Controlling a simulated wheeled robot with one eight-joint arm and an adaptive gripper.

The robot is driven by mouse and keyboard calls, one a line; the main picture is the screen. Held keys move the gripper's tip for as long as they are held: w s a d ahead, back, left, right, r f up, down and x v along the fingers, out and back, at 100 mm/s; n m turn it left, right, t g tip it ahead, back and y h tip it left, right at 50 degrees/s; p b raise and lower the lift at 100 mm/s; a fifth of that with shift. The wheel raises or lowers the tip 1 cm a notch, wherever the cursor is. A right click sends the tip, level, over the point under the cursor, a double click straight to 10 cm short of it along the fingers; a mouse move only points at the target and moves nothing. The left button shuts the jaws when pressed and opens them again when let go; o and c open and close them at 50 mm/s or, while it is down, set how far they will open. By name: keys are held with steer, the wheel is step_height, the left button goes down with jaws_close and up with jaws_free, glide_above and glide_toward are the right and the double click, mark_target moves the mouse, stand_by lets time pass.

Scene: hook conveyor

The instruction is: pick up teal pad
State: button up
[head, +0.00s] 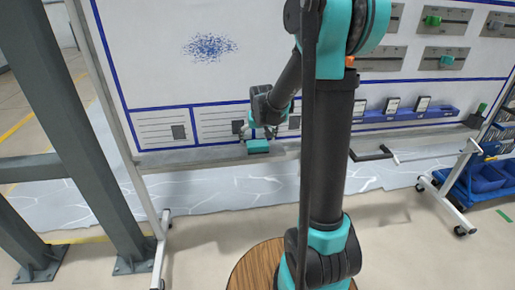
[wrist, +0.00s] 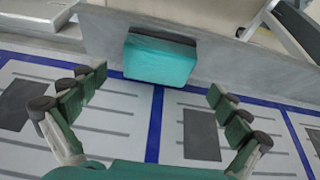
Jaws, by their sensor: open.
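The teal pad (head: 258,146) is a small block on the grey ledge at the foot of the white board in the head view. In the wrist view the teal pad (wrist: 160,58) sits on the ledge, upper middle, ahead of the fingertips. My gripper (head: 262,131) is just above the pad in the head view. In the wrist view my gripper (wrist: 158,84) is open, its two green-padded fingers spread to left and right with nothing between them. The pad appears apart from both fingers.
The white board (head: 160,60) with blue lines stands behind the ledge (head: 190,155). Grey slider panels (head: 440,58) and a blue rack (head: 405,115) are on its right. A blue cart (head: 490,178) stands at far right. A grey steel post (head: 85,120) rises at left.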

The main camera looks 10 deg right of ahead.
mark_target(258, 143)
steer(key=shift+x, duration=2.45)
steer(key=shift+w+d, duration=0.1)
steer(key=shift+d, duration=0.05)
steer(key=shift+c, duration=0.5)
steer(key=c, duration=1.1)
steer(key=shift+r, duration=0.1)
